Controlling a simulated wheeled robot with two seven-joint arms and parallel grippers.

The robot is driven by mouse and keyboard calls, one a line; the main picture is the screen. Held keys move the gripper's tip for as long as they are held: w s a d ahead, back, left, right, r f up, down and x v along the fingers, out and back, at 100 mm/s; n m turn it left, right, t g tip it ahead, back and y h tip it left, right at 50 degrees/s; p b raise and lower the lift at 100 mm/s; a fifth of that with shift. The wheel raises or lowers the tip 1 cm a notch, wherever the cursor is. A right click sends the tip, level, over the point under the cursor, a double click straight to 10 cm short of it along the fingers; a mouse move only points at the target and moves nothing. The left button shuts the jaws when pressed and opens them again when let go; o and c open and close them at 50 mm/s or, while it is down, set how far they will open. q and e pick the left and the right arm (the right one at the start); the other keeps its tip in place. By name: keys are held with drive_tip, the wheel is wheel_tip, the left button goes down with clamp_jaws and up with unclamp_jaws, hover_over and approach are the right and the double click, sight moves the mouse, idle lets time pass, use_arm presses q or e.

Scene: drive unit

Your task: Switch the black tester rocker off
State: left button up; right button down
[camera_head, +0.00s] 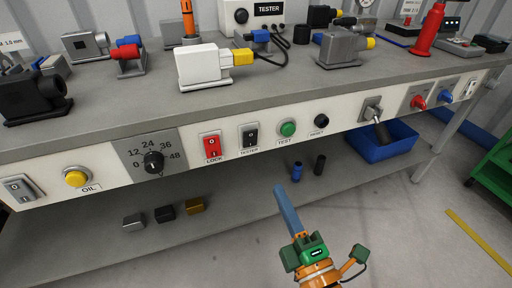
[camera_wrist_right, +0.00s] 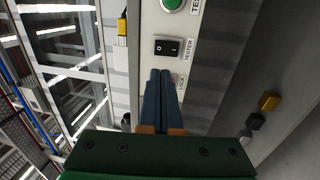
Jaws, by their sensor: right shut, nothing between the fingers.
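The black tester rocker (camera_head: 250,137) sits in the white front panel of the bench, above a TESTER label and between the red LOCK rocker (camera_head: 212,146) and the green TEST button (camera_head: 288,129). The tester rocker also shows in the right wrist view (camera_wrist_right: 167,47), just beyond the fingertips; which side is pressed in is too small to tell. My right gripper (camera_head: 279,187) has its blue fingers shut and empty, low in front of the panel. Its fingers (camera_wrist_right: 160,73) point toward the panel and hide most of the LOCK rocker in the wrist view. My left gripper is not in view.
A rotary dial (camera_head: 153,162) and yellow OIL button (camera_head: 76,179) are at left; a black RESET button (camera_head: 321,121) and a lever switch (camera_head: 375,115) at right. A blue bin (camera_head: 384,143) and small blocks lie below. Free space lies before the tester rocker.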

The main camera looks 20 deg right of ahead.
drive_tip(key=b, duration=0.3)
approach(252, 135)
drive_tip(key=w, duration=0.2)
drive_tip(key=w+p, duration=0.1)
drive_tip(key=w, duration=0.1)
drive_tip(key=w+r, duration=0.1)
drive_tip(key=w, duration=0.2)
drive_tip(key=shift+a, duration=0.1)
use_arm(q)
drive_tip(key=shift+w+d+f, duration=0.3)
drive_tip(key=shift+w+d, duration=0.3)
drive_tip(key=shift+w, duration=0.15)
use_arm(e)
drive_tip(key=shift+s, duration=0.1)
